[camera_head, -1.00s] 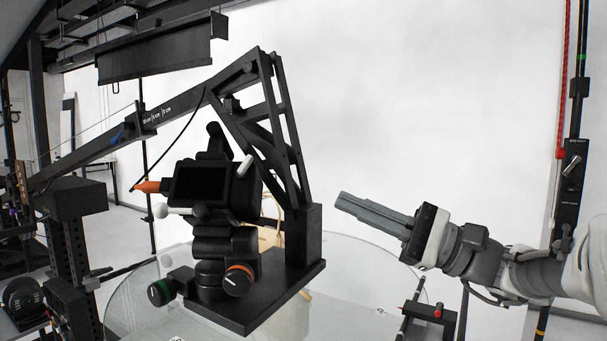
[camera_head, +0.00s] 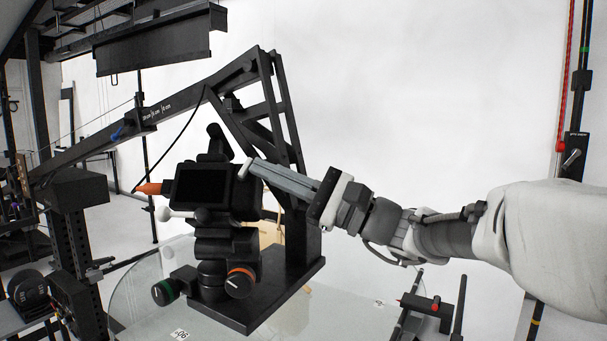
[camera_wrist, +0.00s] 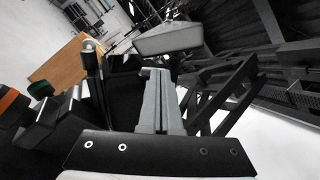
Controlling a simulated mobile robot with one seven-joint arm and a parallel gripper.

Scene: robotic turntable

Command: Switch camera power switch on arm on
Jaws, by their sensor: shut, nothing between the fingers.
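A short whitish lever (camera_head: 244,167) sticks out at the camera's upper right side, probably the power switch. My gripper (camera_head: 253,167) is shut and empty, its long grey fingers pointing left with the tips right at this lever. I cannot tell whether they touch.
The mount has an orange-ringed knob (camera_head: 240,282) and a green-ringed knob (camera_head: 164,291). The black boom uprights (camera_head: 276,110) stand close behind my fingers. A glass turntable (camera_head: 345,300) lies below. The space above my arm, before the white backdrop, is free.

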